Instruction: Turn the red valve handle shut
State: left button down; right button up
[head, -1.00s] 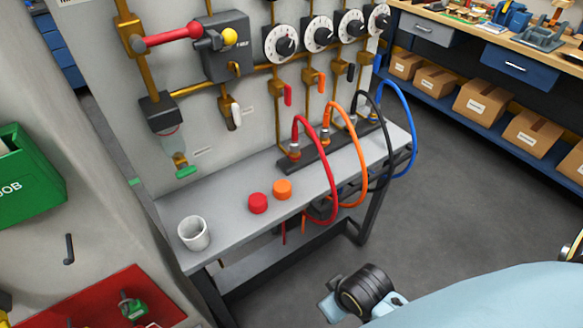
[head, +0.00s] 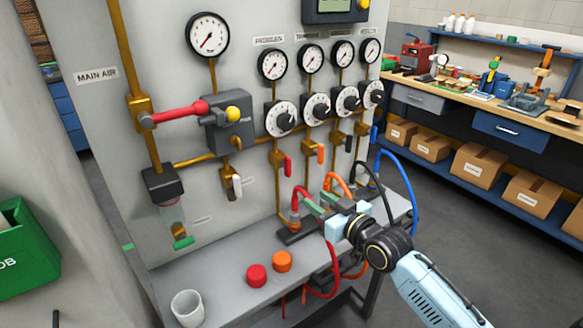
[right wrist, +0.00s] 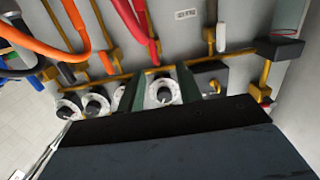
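A small red lever handle (head: 287,167) hangs down on the brass pipe below the leftmost white dial. A larger red bar handle (head: 178,114) lies nearly level on the main air line at the left. My right gripper (head: 313,196) is in front of the panel, below and right of the small red lever, apart from it. Its two greenish fingers are spread and empty. In the right wrist view, my right gripper (right wrist: 158,88) has a white dial (right wrist: 163,90) framed between its fingers, farther off. My left gripper is not in view.
Orange, black and blue hoses (head: 412,180) arch beside my right gripper, and a red hose (head: 299,197) stands close to its fingers. Red cap (head: 256,276), orange cap (head: 282,261) and white cup (head: 187,309) stand on the grey bench (head: 222,268).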

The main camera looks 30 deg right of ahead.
aim_at(290, 164)
jog(key=shift+t, duration=0.5)
jog(key=w, duration=0.4)
jog(key=w+r+b, duration=0.1)
jog(key=w, duration=0.4)
jog(key=w+r, duration=0.1)
jog(key=w, duration=0.4)
jog(key=shift+w+a, duration=0.15)
grip_shut()
